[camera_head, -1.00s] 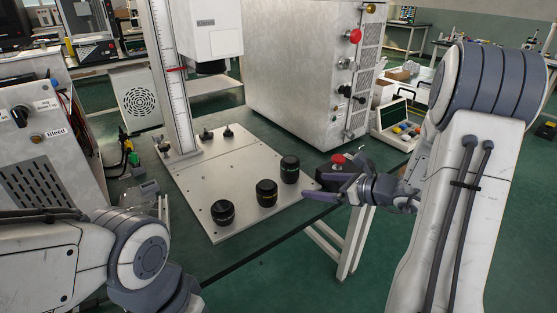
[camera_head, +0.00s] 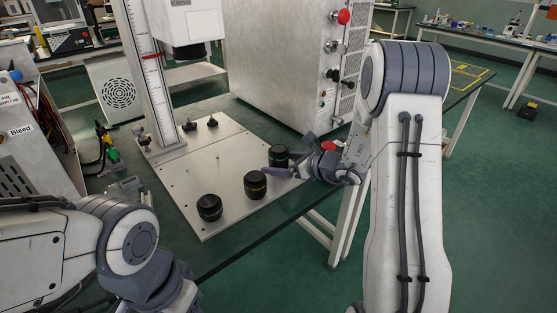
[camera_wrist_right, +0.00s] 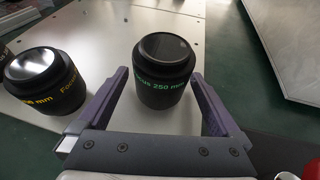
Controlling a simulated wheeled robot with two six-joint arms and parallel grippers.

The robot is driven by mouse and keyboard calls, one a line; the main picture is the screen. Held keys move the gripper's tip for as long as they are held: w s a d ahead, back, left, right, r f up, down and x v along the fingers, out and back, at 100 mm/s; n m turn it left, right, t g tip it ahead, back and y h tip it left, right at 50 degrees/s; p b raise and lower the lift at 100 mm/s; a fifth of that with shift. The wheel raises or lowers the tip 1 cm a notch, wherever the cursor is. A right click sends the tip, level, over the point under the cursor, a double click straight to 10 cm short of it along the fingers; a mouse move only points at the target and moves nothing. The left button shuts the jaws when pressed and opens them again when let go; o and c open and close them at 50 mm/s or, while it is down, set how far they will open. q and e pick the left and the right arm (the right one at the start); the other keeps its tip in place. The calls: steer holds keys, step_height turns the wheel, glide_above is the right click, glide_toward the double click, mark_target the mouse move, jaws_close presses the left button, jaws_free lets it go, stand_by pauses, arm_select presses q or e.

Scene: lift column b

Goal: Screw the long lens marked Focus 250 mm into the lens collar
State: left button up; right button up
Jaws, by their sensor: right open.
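The long lens marked Focus 250 mm (camera_wrist_right: 163,75) is a black cylinder with green lettering, upright on the metal plate. It is the farthest of three black lenses in the head view (camera_head: 277,156). My right gripper (camera_head: 289,157) is open around or just above it. In the right wrist view its purple fingers (camera_wrist_right: 160,78) show to the left and right of the lens, apart from it; the exact depth is unclear. The lens collar seems to be the dark ring (camera_head: 189,51) under the white head on the column. My left gripper is out of view.
A yellow-lettered lens (camera_wrist_right: 45,80) stands left of the green one; it also shows in the head view (camera_head: 255,184). A third black lens (camera_head: 209,207) stands nearer. A large metal cabinet (camera_head: 275,60) rises behind, and a red button (camera_head: 327,146) is beside my right gripper.

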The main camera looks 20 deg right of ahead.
steer(key=shift+w+a+f, duration=0.15)
steer(key=shift+w+a, duration=0.05)
steer(key=shift+w, duration=0.05)
jaws_close()
